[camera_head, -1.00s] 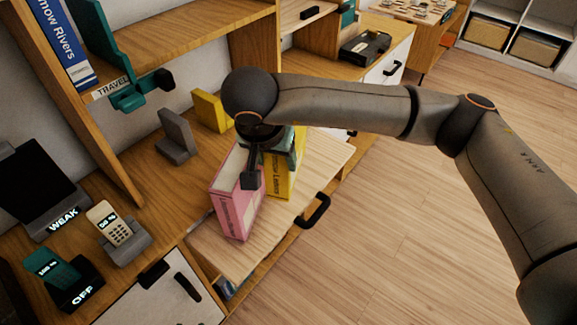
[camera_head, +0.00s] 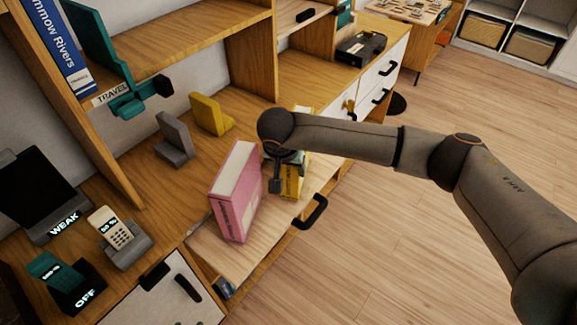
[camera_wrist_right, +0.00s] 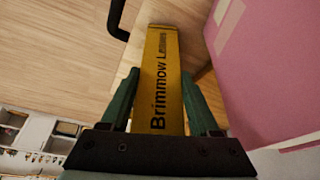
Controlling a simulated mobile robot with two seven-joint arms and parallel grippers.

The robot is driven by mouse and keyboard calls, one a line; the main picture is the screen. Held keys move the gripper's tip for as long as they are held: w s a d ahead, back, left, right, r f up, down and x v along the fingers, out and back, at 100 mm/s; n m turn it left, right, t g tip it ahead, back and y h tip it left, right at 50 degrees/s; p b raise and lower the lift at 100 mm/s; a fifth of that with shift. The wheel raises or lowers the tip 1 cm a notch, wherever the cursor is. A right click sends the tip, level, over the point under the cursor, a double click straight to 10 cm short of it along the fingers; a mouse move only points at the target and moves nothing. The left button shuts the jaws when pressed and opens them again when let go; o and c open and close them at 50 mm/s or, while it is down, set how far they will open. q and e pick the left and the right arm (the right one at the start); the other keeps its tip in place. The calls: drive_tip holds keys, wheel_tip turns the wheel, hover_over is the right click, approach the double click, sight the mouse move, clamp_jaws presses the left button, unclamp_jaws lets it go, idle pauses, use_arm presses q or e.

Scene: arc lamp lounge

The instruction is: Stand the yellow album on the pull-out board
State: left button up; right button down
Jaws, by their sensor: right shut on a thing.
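The yellow album (camera_head: 291,181) is upright over the pull-out board (camera_head: 236,258), to the right of the pink album (camera_head: 237,195). My right gripper (camera_head: 283,168) is shut on the yellow album from above. In the right wrist view the yellow album (camera_wrist_right: 159,82), with "Brimmow" lettering on its spine, sits between the green fingers of the right gripper (camera_wrist_right: 160,95). I cannot tell whether its bottom touches the board. The pink album stands upright on the board, with a gap to the yellow one. My left gripper is not in view.
A grey bookend (camera_head: 175,141) and a yellow bookend (camera_head: 211,115) stand on the desk behind the board. A black handle (camera_head: 311,211) juts from the board's front. A phone (camera_head: 113,227) stands in a cradle at the left. The board's near-left part is bare.

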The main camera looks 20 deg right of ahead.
drive_tip(key=shift+w+r, duration=0.1)
drive_tip(key=shift+c, duration=0.6)
unclamp_jaws()
drive_tip(key=shift+f, duration=0.2)
drive_tip(key=shift+r, duration=0.3)
drive_tip(key=v, duration=1.1)
drive_tip(key=shift+s+r+b, duration=0.3)
drive_tip(key=shift+s+b, duration=0.05)
drive_tip(key=shift+b, duration=0.05)
drive_tip(key=shift+a, duration=0.15)
